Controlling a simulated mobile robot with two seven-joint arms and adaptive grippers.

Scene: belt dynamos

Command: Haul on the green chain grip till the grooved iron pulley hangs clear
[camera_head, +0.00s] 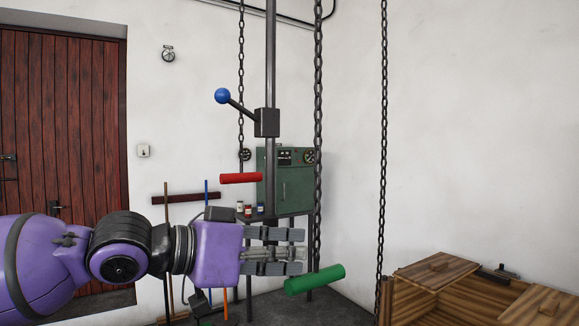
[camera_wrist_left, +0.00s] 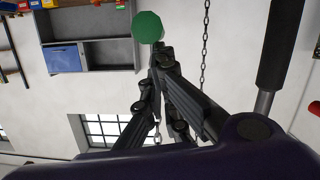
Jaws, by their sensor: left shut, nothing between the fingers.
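The green chain grip (camera_head: 315,280) is a short green bar, slightly tilted, at the lower end of a dark chain (camera_head: 318,130) in the head view. Its round green end also shows in the left wrist view (camera_wrist_left: 148,27), just beyond the fingertips. My left gripper (camera_head: 302,253) is shut and empty. In the head view its fingertips appear just above the green grip; I cannot tell whether they touch it. My right gripper is out of view. I do not see the grooved iron pulley in either view.
A red grip (camera_head: 240,178) hangs on another chain. A blue-knobbed lever (camera_head: 222,96) sits on the dark post (camera_head: 270,60). A green cabinet (camera_head: 292,188) stands behind. Another chain (camera_head: 384,120) hangs near a wooden crate (camera_head: 420,300) at lower right.

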